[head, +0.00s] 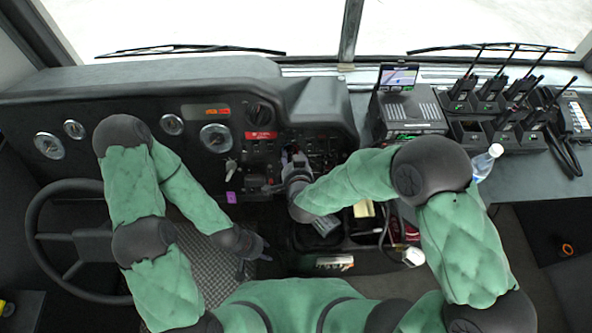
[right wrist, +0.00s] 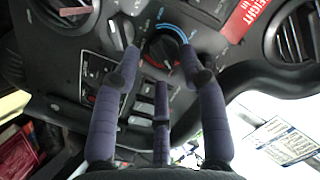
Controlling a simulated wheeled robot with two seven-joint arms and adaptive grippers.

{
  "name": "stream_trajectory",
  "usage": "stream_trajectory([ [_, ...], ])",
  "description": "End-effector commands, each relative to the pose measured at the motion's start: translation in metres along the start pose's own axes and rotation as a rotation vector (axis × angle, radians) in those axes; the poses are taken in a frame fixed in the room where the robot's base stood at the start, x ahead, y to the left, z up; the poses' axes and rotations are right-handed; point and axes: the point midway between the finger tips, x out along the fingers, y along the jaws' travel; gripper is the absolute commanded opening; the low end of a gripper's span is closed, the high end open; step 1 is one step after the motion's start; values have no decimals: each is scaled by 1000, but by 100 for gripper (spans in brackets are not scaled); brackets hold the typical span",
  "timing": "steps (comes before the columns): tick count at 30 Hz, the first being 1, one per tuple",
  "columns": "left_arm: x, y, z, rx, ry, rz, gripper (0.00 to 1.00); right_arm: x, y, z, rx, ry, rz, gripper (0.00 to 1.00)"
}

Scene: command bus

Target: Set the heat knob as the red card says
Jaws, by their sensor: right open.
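A dark round knob (right wrist: 166,52) with a blue and red arc around it is in the right wrist view, beyond my right gripper (right wrist: 157,60). That gripper is open; its right finger overlaps the knob's edge and its left finger overlaps a smaller knob (right wrist: 120,32). I cannot tell whether the fingers touch either. In the head view my right gripper (head: 294,158) is at the panel and hides the knob. A red card (head: 260,135) is on the dash to its left; its text is too small to read. My left gripper (head: 253,262), fingers apart, is low right of the steering wheel.
Rows of switches (right wrist: 140,120) lie below the knob. A radio unit (head: 408,112) and several handsets (head: 490,95) stand at right. A bottle (head: 485,162) is near my right elbow.

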Motion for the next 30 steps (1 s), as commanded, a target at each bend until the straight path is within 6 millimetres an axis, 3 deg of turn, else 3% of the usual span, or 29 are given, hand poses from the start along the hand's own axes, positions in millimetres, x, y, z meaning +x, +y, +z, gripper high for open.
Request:
stream_trajectory([
  [9, 0, 0, 0, 0, 0, 0, 40, -59, -1, 0, -1, 0, -4, 42],
  [15, 0, 0, 0, 0, 0, 0, 40, -88, -1, 0, -1, -1, -3, 42],
  [21, 0, 0, 0, 0, 0, 0, 40, -101, 0, 1, 0, -1, 0, 42],
  [30, 0, 0, 0, 0, 0, 0, 40, -102, 1, 1, 0, -1, 1, 42],
])
